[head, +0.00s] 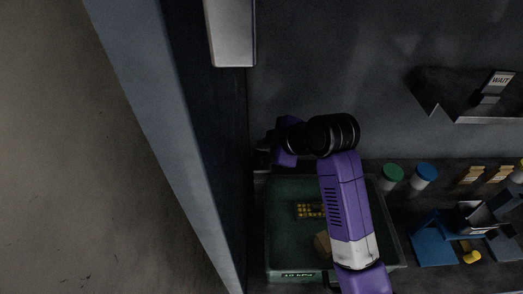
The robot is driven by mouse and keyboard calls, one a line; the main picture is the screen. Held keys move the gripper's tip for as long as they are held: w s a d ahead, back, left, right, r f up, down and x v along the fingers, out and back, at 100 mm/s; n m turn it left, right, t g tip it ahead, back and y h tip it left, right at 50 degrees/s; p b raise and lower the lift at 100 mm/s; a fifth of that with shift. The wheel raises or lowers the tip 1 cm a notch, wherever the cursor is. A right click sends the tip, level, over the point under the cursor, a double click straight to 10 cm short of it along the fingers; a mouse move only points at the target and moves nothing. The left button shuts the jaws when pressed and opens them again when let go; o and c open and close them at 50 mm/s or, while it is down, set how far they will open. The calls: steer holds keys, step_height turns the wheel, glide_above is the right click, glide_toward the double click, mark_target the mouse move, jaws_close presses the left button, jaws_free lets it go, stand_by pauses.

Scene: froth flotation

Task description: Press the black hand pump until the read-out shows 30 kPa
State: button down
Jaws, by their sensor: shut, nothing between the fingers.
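My purple and black arm reaches up from the bottom of the head view and bends left at its black joint. My gripper (263,157) is at the arm's far end, small and dark, over the back left corner of the green tray (284,245). It looks shut, with nothing seen between the fingers. I cannot make out the black hand pump clearly; it may blend into the dark area around the gripper. A small read-out (297,275) on the tray's front edge ends in "kPa"; its number is too small to read surely.
A yellow gridded piece (310,210) and a tan block (322,243) lie in the tray, partly behind my arm. Green-lidded (392,174) and blue-lidded (424,174) jars stand right of it. A blue stand (432,243) is farther right. A "WAIT" sign (500,79) is above. A wall edge bounds the left.

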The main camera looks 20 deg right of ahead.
mark_target(264, 153)
steer(key=shift+f+b, duration=0.75)
steer(key=shift+f, duration=0.7)
stand_by(1.0)
steer(key=shift+r, duration=0.1)
steer(key=shift+r+p, duration=1.9)
steer(key=shift+r, duration=0.15)
steer(key=shift+r, duration=2.45)
